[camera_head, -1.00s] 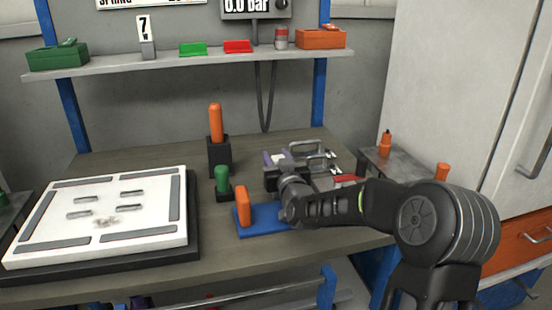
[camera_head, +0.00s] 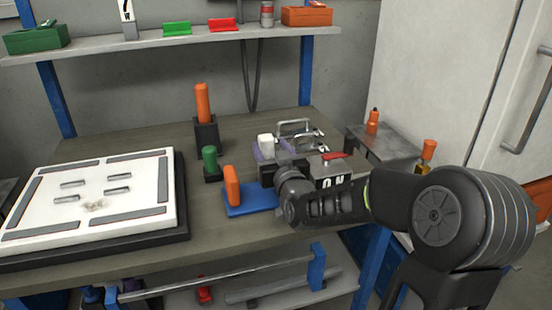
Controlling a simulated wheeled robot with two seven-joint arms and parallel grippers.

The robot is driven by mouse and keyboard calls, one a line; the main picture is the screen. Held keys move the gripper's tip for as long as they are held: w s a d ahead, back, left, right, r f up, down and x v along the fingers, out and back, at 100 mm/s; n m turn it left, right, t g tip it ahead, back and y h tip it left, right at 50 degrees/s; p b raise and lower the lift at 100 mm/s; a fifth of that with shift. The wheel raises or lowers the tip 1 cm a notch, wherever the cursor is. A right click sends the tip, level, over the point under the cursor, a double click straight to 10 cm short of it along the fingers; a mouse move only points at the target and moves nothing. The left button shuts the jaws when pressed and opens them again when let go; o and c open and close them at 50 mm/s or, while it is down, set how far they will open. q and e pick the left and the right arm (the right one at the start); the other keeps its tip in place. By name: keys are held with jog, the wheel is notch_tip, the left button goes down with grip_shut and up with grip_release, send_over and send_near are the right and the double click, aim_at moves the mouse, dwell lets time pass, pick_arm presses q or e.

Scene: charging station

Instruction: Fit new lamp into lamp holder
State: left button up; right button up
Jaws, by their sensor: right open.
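My right gripper (camera_head: 270,153) is over the back middle of the workbench, its arm coming in from the right. Its jaws are open, with purple parts at their ends. A small white block (camera_head: 265,141) shows right at the fingertips; I cannot tell whether they touch it. Beside and behind the gripper is a fixture with metal handles (camera_head: 298,131), a red lever and a dark label. My wrist hides part of it. I cannot make out for certain which thing is the new lamp or the lamp holder. My left gripper is not in view.
A blue base with an orange block (camera_head: 232,186) lies just left of my wrist. A white panel (camera_head: 120,200) fills the bench's left. A metal box (camera_head: 385,150) stands right.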

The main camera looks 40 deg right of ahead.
jog(key=v, duration=0.5)
jog(key=shift+o, duration=0.4)
jog(key=shift+w, duration=0.1)
